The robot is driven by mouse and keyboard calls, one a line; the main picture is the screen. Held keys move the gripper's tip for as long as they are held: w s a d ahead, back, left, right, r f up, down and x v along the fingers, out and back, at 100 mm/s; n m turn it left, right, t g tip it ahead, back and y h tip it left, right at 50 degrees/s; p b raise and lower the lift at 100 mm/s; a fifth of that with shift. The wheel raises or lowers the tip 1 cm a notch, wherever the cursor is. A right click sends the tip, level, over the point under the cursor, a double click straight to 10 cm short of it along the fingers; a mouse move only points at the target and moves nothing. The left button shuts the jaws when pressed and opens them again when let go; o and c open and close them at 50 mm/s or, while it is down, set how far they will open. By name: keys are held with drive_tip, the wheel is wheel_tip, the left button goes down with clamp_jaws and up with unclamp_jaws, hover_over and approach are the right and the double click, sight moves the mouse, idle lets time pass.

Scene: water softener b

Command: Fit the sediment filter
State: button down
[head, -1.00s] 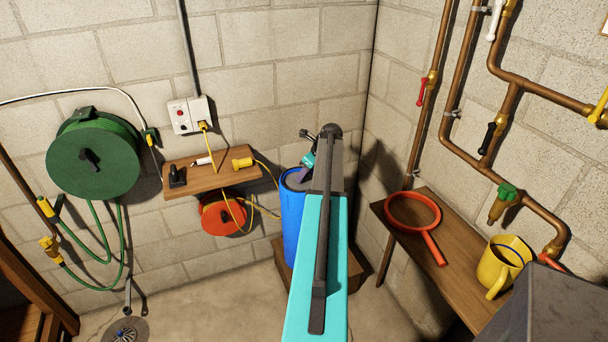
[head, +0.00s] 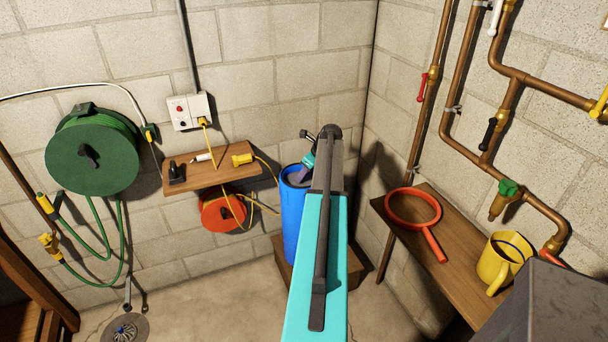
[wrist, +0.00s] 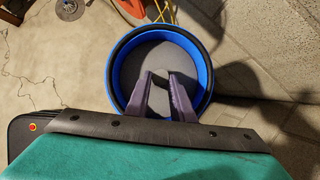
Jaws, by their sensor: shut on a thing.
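A blue cylinder (head: 293,222) stands upright on a low wooden base in the corner, and its rim (wrist: 112,80) shows from above in the wrist view. Inside the rim lies a grey round disc (wrist: 140,62), likely the sediment filter, set below the rim with blue inner wall around it. My gripper (wrist: 163,80) reaches into the cylinder mouth, its purple fingers shut on a small dark part at the disc's middle. In the head view my gripper (head: 304,176) is partly hidden behind my arm. The disc's underside is hidden.
A wooden shelf (head: 200,177) with a yellow plug and an orange cable reel (head: 222,210) are left of the cylinder. A wooden bench (head: 455,258) at the right holds a red ring-shaped tool (head: 432,243) and a yellow jug (head: 494,266). Copper pipes (head: 447,110) line the right wall.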

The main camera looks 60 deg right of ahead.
drive_tip(key=shift+f, duration=0.2)
idle(0.4)
drive_tip(key=c, duration=1.5)
unclamp_jaws()
drive_tip(key=shift+o, duration=0.2)
drive_tip(key=shift+f, duration=0.1)
drive_tip(key=b+v, duration=0.3)
drive_tip(key=v, duration=1.1)
